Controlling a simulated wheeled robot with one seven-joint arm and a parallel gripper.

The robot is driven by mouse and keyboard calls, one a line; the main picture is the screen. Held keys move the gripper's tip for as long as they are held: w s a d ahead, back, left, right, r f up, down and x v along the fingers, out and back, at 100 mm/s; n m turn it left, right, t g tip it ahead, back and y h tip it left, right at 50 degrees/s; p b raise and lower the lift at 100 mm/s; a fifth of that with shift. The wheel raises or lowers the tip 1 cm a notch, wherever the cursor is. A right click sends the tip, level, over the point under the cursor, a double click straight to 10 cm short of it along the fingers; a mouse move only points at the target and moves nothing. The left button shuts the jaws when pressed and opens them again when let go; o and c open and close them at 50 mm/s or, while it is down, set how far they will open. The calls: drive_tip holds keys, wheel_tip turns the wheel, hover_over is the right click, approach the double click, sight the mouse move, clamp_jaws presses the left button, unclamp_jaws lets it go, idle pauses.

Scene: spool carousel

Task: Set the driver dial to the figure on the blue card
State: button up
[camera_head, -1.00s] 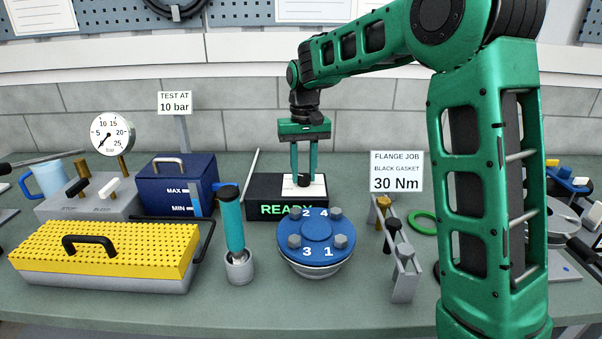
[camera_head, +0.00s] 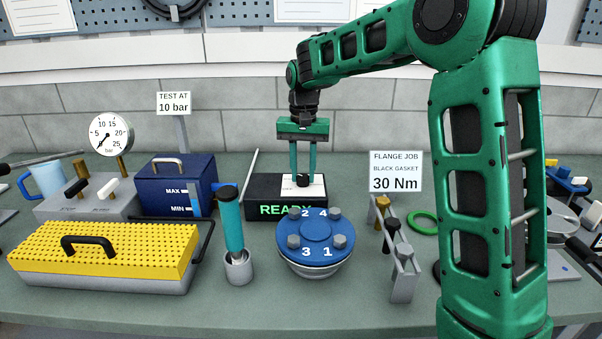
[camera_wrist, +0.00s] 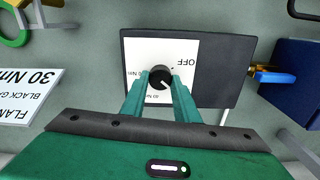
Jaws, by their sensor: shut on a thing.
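The driver dial is a black knob (camera_wrist: 160,77) on the white panel (camera_head: 317,188) of a black box (camera_head: 262,194) lit with green READY. My gripper (camera_head: 302,178) points down, its fingers shut on the knob from both sides. In the wrist view, a white mark on the knob points toward the lower right. OFF is printed at the upper right of the panel; Nm figures at the left and bottom are partly hidden by my fingers. A pale card (camera_head: 396,158) reads FLANGE JOB, BLACK GASKET, 30 Nm; it looks nearly white.
A teal-handled tool (camera_head: 232,222) stands in a grey holder. A blue flange (camera_head: 316,232) with numbered bolts sits in front of the box. A grey rack (camera_head: 403,272) stands to the right, a blue tank (camera_head: 172,187) to the left. A gauge and a TEST AT 10 bar sign stand behind.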

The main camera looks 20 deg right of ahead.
sight(302, 175)
drive_tip(key=o, duration=1.1)
drive_tip(key=shift+w+r, duration=0.1)
drive_tip(key=shift+w, duration=0.1)
drive_tip(key=shift+c, duration=0.2)
drive_tip(key=shift+s, duration=0.1)
wheel_tip(302, 175, up, 11)
drive_tip(key=shift+f, duration=0.2)
drive_tip(key=shift+a, duration=0.1)
